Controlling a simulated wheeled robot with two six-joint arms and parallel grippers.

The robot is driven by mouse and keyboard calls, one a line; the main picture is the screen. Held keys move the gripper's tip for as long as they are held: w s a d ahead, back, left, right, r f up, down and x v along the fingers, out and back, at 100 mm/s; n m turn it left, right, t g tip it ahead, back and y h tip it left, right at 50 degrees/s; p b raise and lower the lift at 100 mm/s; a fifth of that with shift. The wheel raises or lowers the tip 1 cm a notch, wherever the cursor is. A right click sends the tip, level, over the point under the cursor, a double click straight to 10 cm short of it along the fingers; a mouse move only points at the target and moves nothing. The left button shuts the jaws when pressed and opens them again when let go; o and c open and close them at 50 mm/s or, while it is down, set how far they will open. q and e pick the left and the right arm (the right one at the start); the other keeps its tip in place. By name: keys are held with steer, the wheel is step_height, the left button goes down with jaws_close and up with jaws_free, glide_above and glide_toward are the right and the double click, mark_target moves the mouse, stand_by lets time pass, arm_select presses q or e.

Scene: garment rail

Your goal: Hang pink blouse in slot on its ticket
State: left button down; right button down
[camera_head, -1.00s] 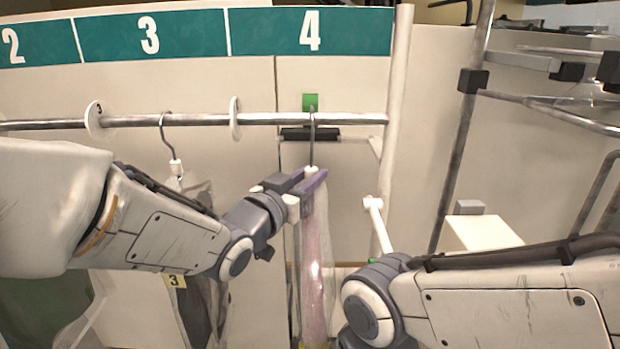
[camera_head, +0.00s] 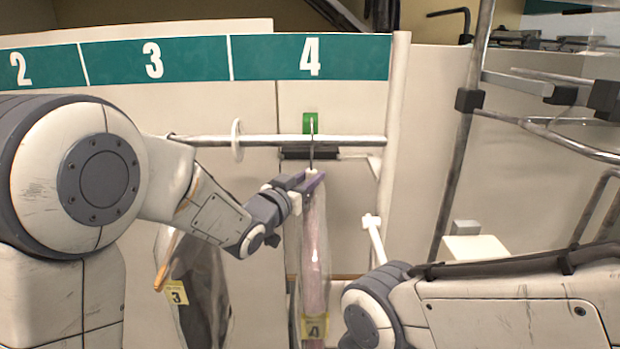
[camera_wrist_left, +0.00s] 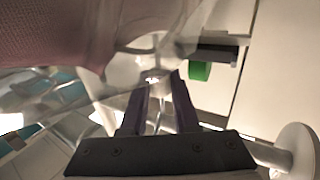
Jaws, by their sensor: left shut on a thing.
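The pink blouse (camera_head: 315,255) hangs in a clear cover with a yellow ticket (camera_head: 315,327) reading 4 at its bottom. My left gripper (camera_head: 312,180) is shut on the neck of its hanger, just below the hook (camera_head: 312,140). The hook reaches up to the rail (camera_head: 350,141) in the slot under the sign 4 (camera_head: 310,56); whether it rests on the rail I cannot tell. In the left wrist view the gripper's fingers (camera_wrist_left: 160,85) close at the hanger neck, with pink cloth (camera_wrist_left: 60,35) beyond. My right arm is at lower right; its gripper is out of view.
A white divider disc (camera_head: 236,140) bounds slot 4 on the left. A dark garment (camera_head: 205,290) with a ticket 3 (camera_head: 177,292) hangs in slot 3. A green block (camera_head: 310,122) and a black bar sit behind the rail. A metal frame (camera_head: 465,150) stands at right.

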arm_select(q)
steer(key=shift+w, duration=0.85)
step_height(320, 180, down, 2)
steer(key=shift+s+f+b, duration=0.1)
steer(key=shift+s+b, duration=0.05)
steer(key=shift+b, duration=0.95)
steer(key=c, duration=0.6)
jaws_free()
steer(key=shift+f, duration=0.1)
